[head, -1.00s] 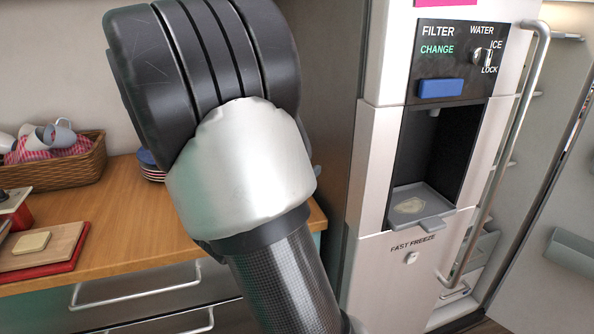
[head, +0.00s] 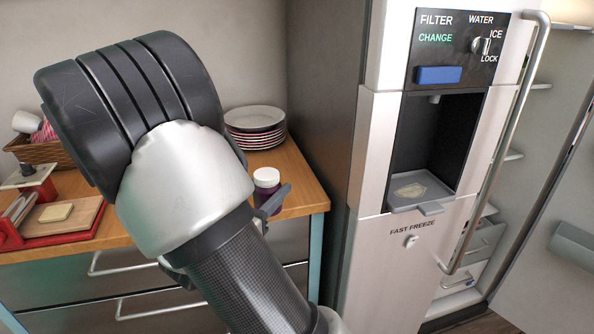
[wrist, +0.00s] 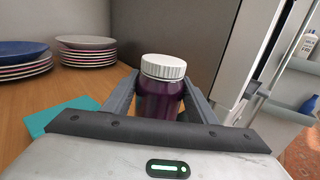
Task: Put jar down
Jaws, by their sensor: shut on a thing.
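A purple jar with a white lid (wrist: 162,97) stands upright between the two fingers of my gripper (wrist: 160,98) in the wrist view. The fingers are shut on its sides. In the head view the jar (head: 266,187) shows at the right end of the wooden counter (head: 297,186), with one grey finger of my gripper (head: 273,199) beside it. My arm hides the rest of the gripper there. Whether the jar's base touches the counter is hidden.
A teal thing (wrist: 62,113) lies left of the jar. The fridge (head: 372,170) stands right of the counter, its door open.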

